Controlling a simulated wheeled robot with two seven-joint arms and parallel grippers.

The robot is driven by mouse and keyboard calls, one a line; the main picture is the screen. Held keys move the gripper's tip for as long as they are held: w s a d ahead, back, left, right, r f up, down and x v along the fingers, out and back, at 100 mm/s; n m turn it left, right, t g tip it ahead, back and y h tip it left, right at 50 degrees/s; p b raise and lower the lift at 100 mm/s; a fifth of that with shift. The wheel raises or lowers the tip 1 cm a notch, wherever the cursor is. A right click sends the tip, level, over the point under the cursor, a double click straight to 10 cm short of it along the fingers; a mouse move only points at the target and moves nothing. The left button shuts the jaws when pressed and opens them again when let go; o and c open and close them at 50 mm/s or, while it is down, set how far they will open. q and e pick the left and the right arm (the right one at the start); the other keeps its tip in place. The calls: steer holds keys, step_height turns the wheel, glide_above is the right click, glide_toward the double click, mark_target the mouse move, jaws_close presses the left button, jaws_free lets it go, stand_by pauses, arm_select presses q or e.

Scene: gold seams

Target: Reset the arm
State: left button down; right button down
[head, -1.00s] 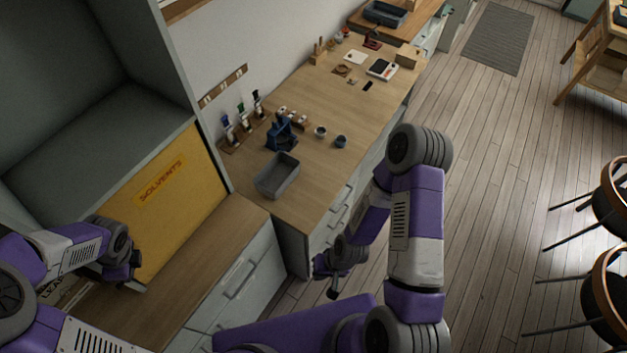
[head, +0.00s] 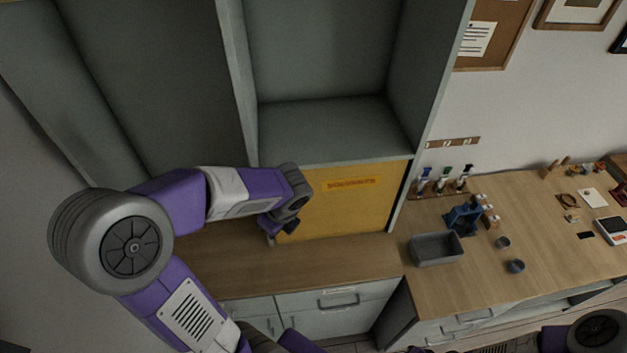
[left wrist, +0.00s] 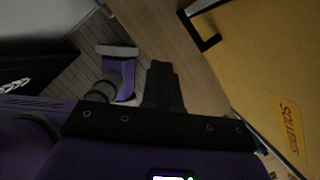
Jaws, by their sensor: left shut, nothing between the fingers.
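My left arm comes in from the left in the head view. Its gripper (head: 280,234) is shut and empty, in front of the left part of the yellow SOLVENTS panel (head: 350,215) and above the wooden counter. In the left wrist view the dark closed fingers (left wrist: 163,85) show with nothing between them. The yellow panel (left wrist: 270,70) fills the right side there, with a black handle (left wrist: 205,40) near its edge, apart from the fingers. My right arm shows only in part at the bottom right of the head view; its gripper is out of view.
A grey open cabinet (head: 335,130) rises above the panel. To the right, a wooden bench (head: 480,290) holds a grey bin (head: 436,249), a blue device (head: 464,217), small cups and pipettes on a rack. Drawers (head: 340,300) lie under the counter. The counter below my left gripper is clear.

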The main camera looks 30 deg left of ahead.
arm_select(q)
steer(key=shift+w, duration=0.15)
steer(key=s+d+f+n+h+b, duration=0.1)
steer(key=d+f+n+b, duration=0.5)
steer(key=f, duration=0.9)
steer(key=s+d+f+n+h+b, duration=0.1)
steer(key=d+f+n+h+b, duration=0.3)
steer(key=f, duration=1.2)
steer(key=s+d+f+n+h+b, duration=0.1)
steer(key=d+f+n+h+b, duration=0.1)
steer(key=d+f+n+b, duration=0.6)
steer(key=d+f+n, duration=0.3)
steer(key=d+f, duration=0.2)
steer(key=f, duration=0.2)
steer(key=shift+f+n+h, duration=0.3)
steer(key=shift+f, duration=0.05)
steer(key=shift+a, duration=0.1)
